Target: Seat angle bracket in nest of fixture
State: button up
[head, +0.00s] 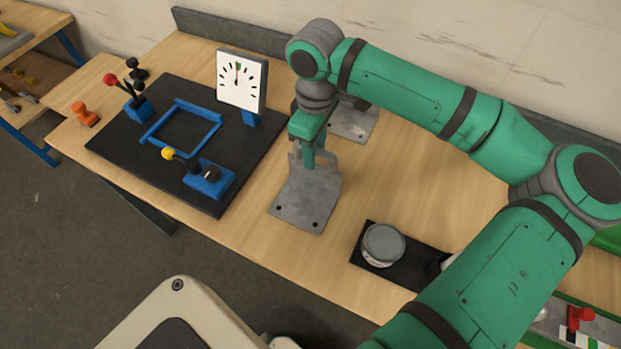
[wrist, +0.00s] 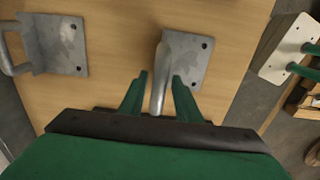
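A grey metal angle bracket (head: 302,206) with an upright handle stands on the wooden table, just right of the fixture. In the wrist view its plate (wrist: 190,50) lies beyond my fingers. My gripper (head: 310,156) points down at the bracket. In the wrist view, my gripper's (wrist: 160,78) green fingers are apart, one on each side of the handle, with a gap visible. The fixture (head: 118,143) is a black plate with a blue square frame, the nest (head: 213,133), which is empty. A second grey bracket (head: 355,126) stands behind my gripper; it also shows in the wrist view (wrist: 60,42).
The fixture carries a white dial (head: 241,82), a red-knobbed clamp (head: 137,105) and a yellow-knobbed clamp (head: 209,180). An orange stamp-like piece (head: 84,114) sits at the left. A round grey piece (head: 383,243) is on a black mat at the front right.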

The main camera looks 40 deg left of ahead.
jog(key=shift+w+f, duration=0.1)
jog(key=shift+f, duration=2.3)
grip_shut()
jog(key=shift+r, duration=0.15)
